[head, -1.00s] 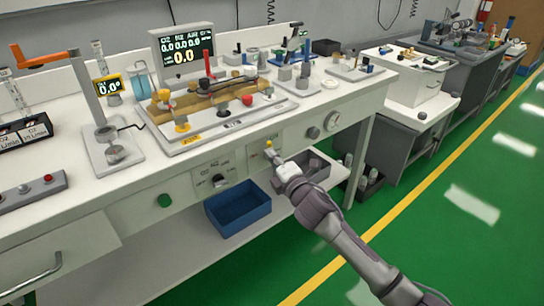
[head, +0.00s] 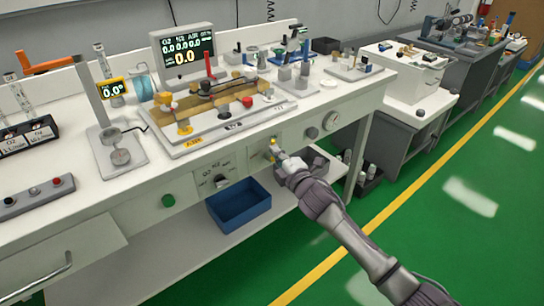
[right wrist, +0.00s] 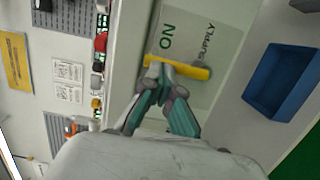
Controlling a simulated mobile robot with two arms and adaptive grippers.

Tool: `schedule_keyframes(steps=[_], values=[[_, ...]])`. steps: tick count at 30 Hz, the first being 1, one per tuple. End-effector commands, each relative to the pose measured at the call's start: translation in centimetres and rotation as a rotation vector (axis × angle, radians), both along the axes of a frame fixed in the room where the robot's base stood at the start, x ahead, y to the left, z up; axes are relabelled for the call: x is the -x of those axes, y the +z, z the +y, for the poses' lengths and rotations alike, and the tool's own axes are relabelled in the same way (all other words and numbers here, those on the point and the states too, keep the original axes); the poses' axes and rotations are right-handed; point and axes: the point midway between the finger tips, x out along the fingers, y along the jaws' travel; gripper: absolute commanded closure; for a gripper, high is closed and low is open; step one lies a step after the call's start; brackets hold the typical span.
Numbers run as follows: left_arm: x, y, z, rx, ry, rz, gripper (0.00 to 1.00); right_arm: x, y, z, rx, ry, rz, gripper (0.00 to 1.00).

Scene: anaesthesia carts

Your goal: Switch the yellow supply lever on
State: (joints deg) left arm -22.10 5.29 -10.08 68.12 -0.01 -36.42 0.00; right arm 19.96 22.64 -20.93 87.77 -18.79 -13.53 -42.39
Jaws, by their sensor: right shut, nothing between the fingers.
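The yellow supply lever (head: 274,143) is on the white front panel of the near bench, under the worktop. In the right wrist view the yellow lever (right wrist: 195,71) lies nearly level across the picture, beside the printed words ON and SUPPLY. My right gripper (head: 279,156) is at the lever in the head view. In the right wrist view its teal fingers (right wrist: 164,80) are shut with nothing between them. Their tips are against or right beside the lever and cover part of it; contact is not certain. My left gripper is not in view.
A gas selector knob (head: 221,182) and a green button (head: 168,201) are to the left on the panel, a gauge (head: 331,121) to the right. A blue bin (head: 239,206) stands on the shelf below. The green floor in front is clear.

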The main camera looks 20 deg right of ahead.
Motion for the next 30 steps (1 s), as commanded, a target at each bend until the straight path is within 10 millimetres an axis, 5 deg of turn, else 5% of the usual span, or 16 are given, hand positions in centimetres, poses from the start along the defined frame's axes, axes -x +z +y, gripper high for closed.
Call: schedule_keyframes(steps=[8,21,30], values=[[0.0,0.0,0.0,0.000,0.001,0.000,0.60,0.8,0.3,-0.3,0.001,-0.001,-0.006,1.00],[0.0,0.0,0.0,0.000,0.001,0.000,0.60,9.5,0.1,-1.5,0.001,0.000,0.000,1.00],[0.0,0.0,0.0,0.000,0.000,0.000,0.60,12.0,0.2,-1.9,0.000,0.000,-0.002,1.00]])
